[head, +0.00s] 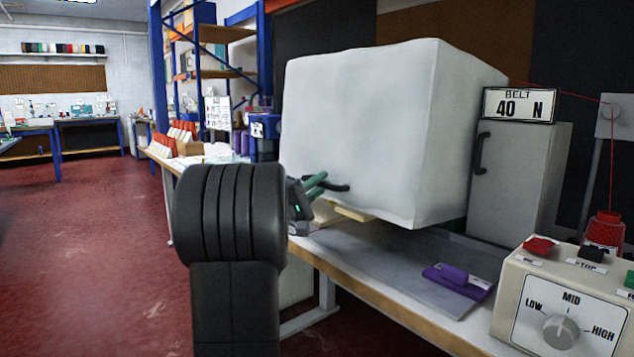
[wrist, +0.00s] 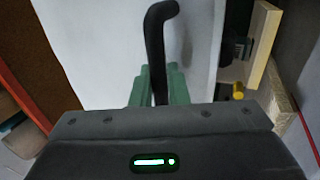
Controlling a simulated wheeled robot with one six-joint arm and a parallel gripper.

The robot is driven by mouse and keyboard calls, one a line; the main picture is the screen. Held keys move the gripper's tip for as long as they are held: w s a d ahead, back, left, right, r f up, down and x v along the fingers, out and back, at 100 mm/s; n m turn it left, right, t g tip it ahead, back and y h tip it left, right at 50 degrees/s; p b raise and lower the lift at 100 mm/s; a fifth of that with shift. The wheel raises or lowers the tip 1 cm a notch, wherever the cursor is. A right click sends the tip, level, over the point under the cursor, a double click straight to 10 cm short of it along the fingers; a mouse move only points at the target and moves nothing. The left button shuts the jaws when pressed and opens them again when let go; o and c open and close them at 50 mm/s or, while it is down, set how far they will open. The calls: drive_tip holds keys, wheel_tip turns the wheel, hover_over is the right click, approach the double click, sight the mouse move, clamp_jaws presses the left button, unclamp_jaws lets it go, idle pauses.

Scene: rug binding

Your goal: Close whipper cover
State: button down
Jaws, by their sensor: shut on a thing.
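The whipper cover (head: 375,130) is a large white box at the centre of the head view. It stands above the bench, with a gap under its lower right edge. A black handle (head: 340,187) sticks out low on its front face. My gripper (head: 318,182), with green fingers, is shut on this handle. In the wrist view the handle (wrist: 157,40) rises from between the green fingers (wrist: 154,88), against the white cover wall (wrist: 100,45). My arm hides part of the bench at the left. What is inside the cover is hidden.
A grey plate (head: 375,262) on the bench holds a purple item (head: 458,280). A control box (head: 565,300) with a dial and a red thread cone (head: 605,232) stand at right. A grey cabinet (head: 515,185) is beside the cover. Red floor at left is free.

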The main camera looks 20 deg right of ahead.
drive_tip(key=shift+r, duration=0.1)
drive_tip(key=c, duration=1.5)
unclamp_jaws()
drive_tip(key=shift+d, duration=0.1)
drive_tip(key=p+v, duration=0.2)
drive_tip(key=v, duration=1.1)
drive_tip(key=shift+a+f, duration=0.2)
drive_tip(key=shift+a, duration=0.15)
